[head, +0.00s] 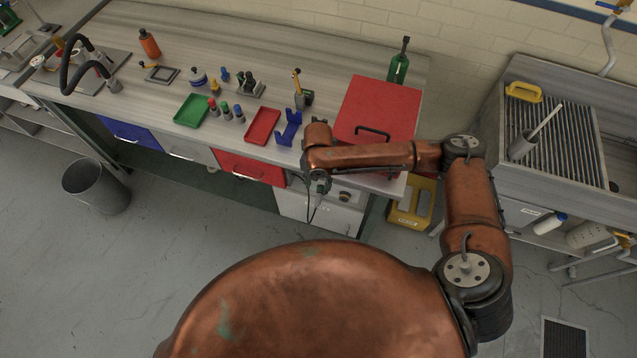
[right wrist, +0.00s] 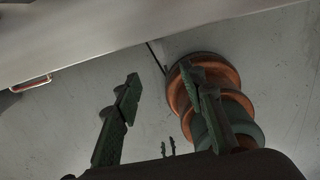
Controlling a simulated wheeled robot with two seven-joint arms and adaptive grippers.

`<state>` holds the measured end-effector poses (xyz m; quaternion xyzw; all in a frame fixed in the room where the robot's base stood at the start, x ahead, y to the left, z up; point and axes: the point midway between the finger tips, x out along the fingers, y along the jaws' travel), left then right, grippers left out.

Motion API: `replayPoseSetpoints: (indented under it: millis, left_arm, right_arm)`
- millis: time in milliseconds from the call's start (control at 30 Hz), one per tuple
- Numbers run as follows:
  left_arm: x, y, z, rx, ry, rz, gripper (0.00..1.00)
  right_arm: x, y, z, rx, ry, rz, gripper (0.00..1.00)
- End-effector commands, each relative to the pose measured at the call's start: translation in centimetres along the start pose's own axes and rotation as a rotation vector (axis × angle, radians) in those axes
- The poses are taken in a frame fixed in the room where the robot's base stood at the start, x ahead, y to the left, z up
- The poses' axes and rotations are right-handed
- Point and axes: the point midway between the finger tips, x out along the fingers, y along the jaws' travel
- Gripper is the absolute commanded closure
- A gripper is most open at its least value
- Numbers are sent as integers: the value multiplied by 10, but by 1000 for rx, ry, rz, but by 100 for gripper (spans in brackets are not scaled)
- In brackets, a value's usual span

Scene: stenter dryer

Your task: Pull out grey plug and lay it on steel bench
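In the head view my right gripper (head: 318,186) hangs at the end of the copper arm, just in front of the long bench's front edge, below and left of the red dryer box (head: 377,108). The right wrist view shows its two dark green fingers (right wrist: 165,105) spread apart with nothing between them. A thin dark cable hangs near the gripper in the head view. I cannot make out the grey plug clearly; the gripper may hide it. A pale panel with knobs (head: 345,195) lies just right of the gripper. The grey bench top (head: 340,62) is behind it. My left gripper is not in view.
A green tray (head: 192,110), a red tray (head: 262,126) and a blue holder (head: 288,130) stand on the bench. A green bottle (head: 398,66) stands behind the dryer. A yellow bin (head: 411,203) is on the floor. A ribbed drainer (head: 565,140) is at right.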

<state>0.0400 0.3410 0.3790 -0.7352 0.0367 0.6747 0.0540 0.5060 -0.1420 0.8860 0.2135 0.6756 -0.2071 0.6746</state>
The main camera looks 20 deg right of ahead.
Motion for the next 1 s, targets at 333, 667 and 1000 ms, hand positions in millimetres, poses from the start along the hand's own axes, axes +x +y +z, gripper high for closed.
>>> replayPoseSetpoints:
  millis: [333,667,1000]
  left_arm:
    - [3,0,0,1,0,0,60]
    - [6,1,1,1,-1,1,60]
    - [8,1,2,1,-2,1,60]
  right_arm:
    - [36,-3,3,-11,-1,-11,62]
    - [95,-4,4,-10,-3,-11,62]
    - [118,-3,5,-9,-4,-8,62]
